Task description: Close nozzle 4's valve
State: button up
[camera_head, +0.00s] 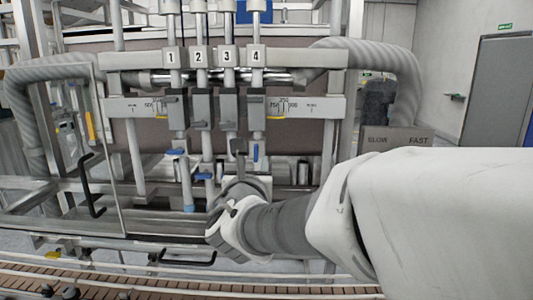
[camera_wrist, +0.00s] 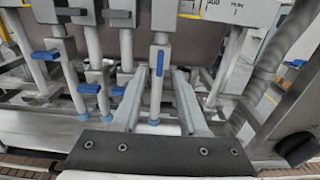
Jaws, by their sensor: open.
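The number 4 plate (camera_head: 256,56) marks the rightmost nozzle in the head view. Nozzle 4's valve has a blue handle (camera_head: 256,152) that stands upright, along the tube. In the wrist view this blue handle (camera_wrist: 159,67) is also upright, on the front of the nozzle 4 tube (camera_wrist: 154,104). My gripper (camera_wrist: 160,75) is open, with one finger on each side of the handle in the picture. No contact shows, and the depth between fingertips and handle is hard to tell. In the head view my wrist hides the lower part of nozzle 4.
Nozzles 1 and 2 have blue handles (camera_head: 176,152) (camera_head: 203,176) lying crosswise. In the wrist view a neighbouring crosswise handle (camera_wrist: 89,88) is close left of my fingers. A framed clear door with a black handle (camera_head: 92,190) is at left. A conveyor (camera_head: 130,284) runs along the front.

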aim_at(256, 153)
jog(key=shift+w+d+p, duration=0.1)
jog(key=shift+w+p, duration=0.2)
jog(key=shift+w, duration=2.25)
grip_shut()
